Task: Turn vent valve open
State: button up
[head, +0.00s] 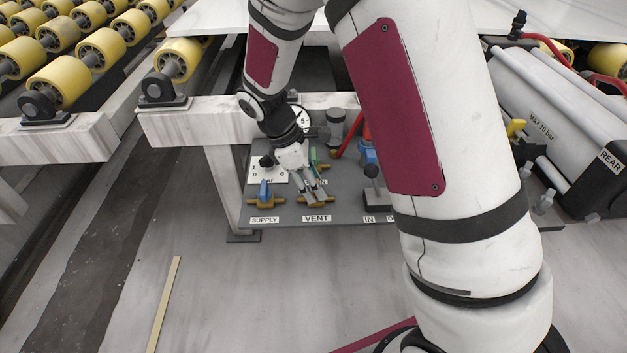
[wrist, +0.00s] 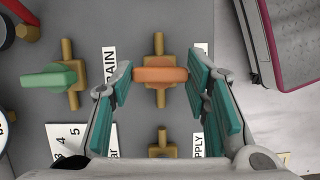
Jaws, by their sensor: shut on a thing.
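The vent valve has an orange handle (wrist: 160,75) on a brass body, seen in the middle of the wrist view. The handle lies crosswise to its brass pipe. My gripper (wrist: 160,80) is shut on the handle, one teal-padded finger at each end. In the head view my gripper (head: 316,196) reaches down to the valve just above the VENT label (head: 317,218) and hides most of the handle. In the wrist view the right finger covers the place beside the valve.
A green-handled valve (wrist: 53,77) sits beside the DRAIN label (wrist: 109,70). A blue-handled supply valve (head: 264,192) stands left of my gripper, close by. A gauge (head: 301,120) is behind. The floor in front of the grey panel (head: 345,217) is mostly clear.

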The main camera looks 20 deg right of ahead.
jog(key=m+p, duration=0.2)
jog(key=m+g+p, duration=0.1)
jog(key=m+p, duration=0.1)
jog(key=shift+w+d+r+m+g+y, duration=0.1)
jog(key=shift+r+m+g+y, duration=0.05)
jog(key=shift+m+g+y, duration=0.2)
jog(key=m+p, duration=0.1)
jog(key=m, duration=0.1)
jog(key=m+g+y+p, duration=0.1)
jog(key=m, duration=0.1)
jog(key=shift+d+y, duration=0.1)
jog(key=shift+y, duration=0.15)
jog(key=m+y+p, duration=0.1)
jog(key=m, duration=0.1)
jog(key=m+p, duration=0.1)
jog(key=m, duration=0.2)
jog(key=shift+w+d+y, duration=0.1)
jog(key=shift+y, duration=0.3)
jog(key=shift+m+y+p, duration=0.65)
jog(key=shift+m+y, duration=0.05)
jog(key=shift+m, duration=1.15)
jog(key=o, duration=1.2)
jog(key=shift+c, duration=0.2)
